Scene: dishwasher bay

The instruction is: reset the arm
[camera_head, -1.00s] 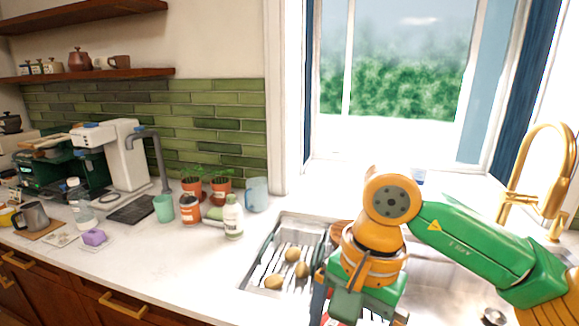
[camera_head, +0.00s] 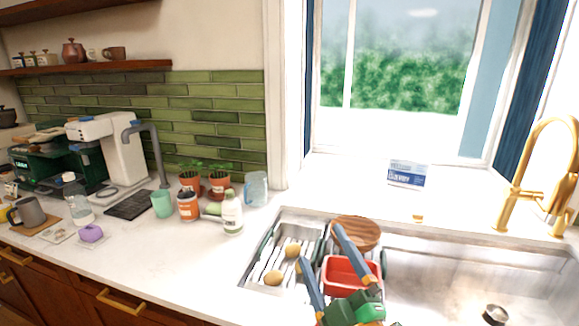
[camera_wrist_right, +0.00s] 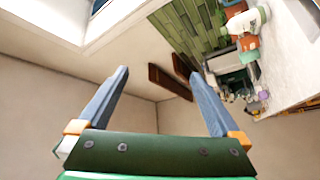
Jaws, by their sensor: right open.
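My right gripper (camera_head: 320,245) is at the bottom of the head view, in front of the sink area. Its two blue-grey fingers point up and stand well apart, with nothing between them. In the right wrist view the same open fingers (camera_wrist_right: 158,73) frame wall, ceiling and the shelves, with no object between them. Most of my right arm is out of the head view. My left gripper is not in view.
A gold faucet (camera_head: 545,130) rises at right. Bottles, cups and plants stand left. The front counter (camera_head: 165,270) is clear.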

